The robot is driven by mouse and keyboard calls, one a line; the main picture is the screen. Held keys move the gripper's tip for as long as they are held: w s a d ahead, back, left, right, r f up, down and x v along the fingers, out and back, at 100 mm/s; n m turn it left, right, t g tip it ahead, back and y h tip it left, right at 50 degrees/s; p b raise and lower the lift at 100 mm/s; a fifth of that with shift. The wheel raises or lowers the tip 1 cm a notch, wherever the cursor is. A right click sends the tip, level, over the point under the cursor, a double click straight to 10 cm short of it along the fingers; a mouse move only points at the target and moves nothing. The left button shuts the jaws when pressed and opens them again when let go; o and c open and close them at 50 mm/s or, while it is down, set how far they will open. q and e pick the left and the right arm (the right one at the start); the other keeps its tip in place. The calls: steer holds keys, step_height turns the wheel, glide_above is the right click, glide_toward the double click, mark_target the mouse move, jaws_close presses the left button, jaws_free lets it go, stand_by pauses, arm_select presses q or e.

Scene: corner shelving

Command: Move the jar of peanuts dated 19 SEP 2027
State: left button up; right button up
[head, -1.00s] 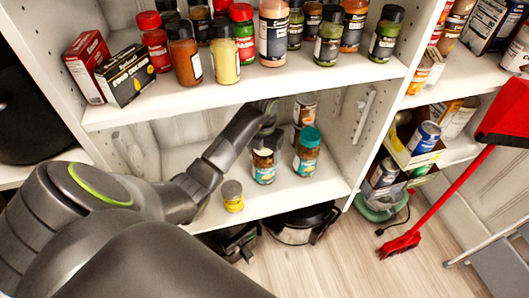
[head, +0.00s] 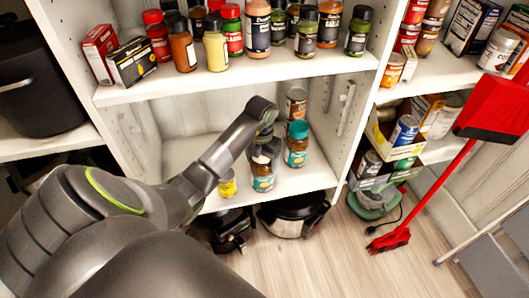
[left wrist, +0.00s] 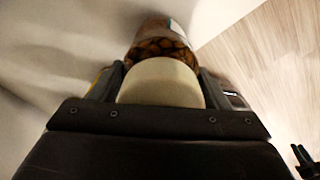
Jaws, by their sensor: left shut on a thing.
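A jar with a teal label (head: 263,183) and brown contents is on the lower shelf in the head view, near its front edge. My left gripper (head: 265,150) is shut on its top from above. In the left wrist view the jar's cream lid (left wrist: 160,82) sits between the fingers, with brown nuts (left wrist: 160,48) behind clear walls beyond it. I cannot tell whether its base touches the shelf. A similar jar with a teal lid (head: 297,143) stands just right. No date is readable on either jar. My right gripper is not in view.
A small yellow-labelled jar (head: 227,185) stands left of the held jar, close to my arm. A can (head: 296,103) stands behind the teal-lidded jar. The upper shelf (head: 240,87) holds several bottles above.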

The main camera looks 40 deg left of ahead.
arm_select(q)
steer(key=shift+d, duration=0.1)
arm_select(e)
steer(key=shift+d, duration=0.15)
arm_select(q)
steer(key=o, duration=1.4)
steer(key=shift+r, duration=0.1)
step_height(320, 180, up, 4)
steer(key=shift+f+p, duration=0.1)
steer(key=shift+p, duration=0.35)
step_height(320, 180, up, 3)
steer(key=shift+f+p, duration=0.2)
steer(key=shift+p, duration=0.25)
steer(key=shift+r, duration=0.45)
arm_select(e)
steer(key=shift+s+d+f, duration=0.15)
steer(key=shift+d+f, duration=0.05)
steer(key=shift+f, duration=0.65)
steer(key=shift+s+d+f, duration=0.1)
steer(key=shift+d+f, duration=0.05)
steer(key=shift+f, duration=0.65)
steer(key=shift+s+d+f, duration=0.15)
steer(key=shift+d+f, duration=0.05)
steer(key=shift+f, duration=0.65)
arm_select(q)
steer(key=shift+s, duration=0.1)
